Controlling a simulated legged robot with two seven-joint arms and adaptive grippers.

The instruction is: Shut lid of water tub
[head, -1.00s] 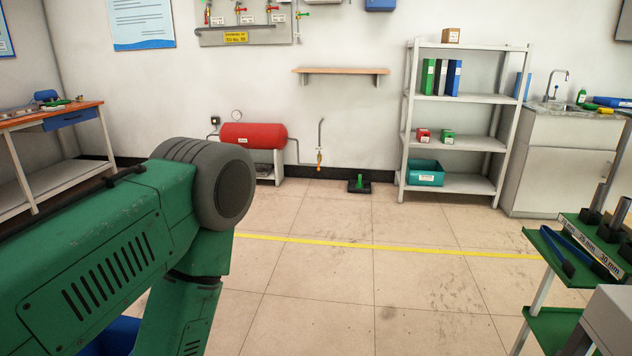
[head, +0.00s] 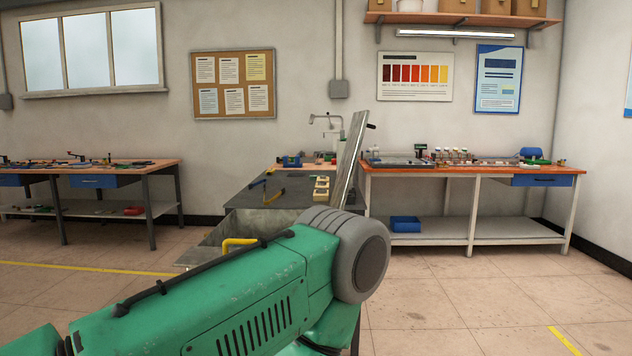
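A grey metal tub (head: 207,252) stands in the middle of the head view, partly hidden behind my green arm. A tall metal panel with a dark handle, which looks like the tub's lid (head: 350,160), stands raised and slightly tilted at the right side. Its lower end and hinge are hidden by my arm. A yellow handle (head: 238,243) shows at the tub's opening; what it belongs to is unclear. My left arm crosses the foreground from the left, but its gripper is out of view. My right gripper is not in view either.
An orange-topped bench (head: 470,172) stands behind at right, another bench (head: 120,170) at left. Floor is clear at right and far left.

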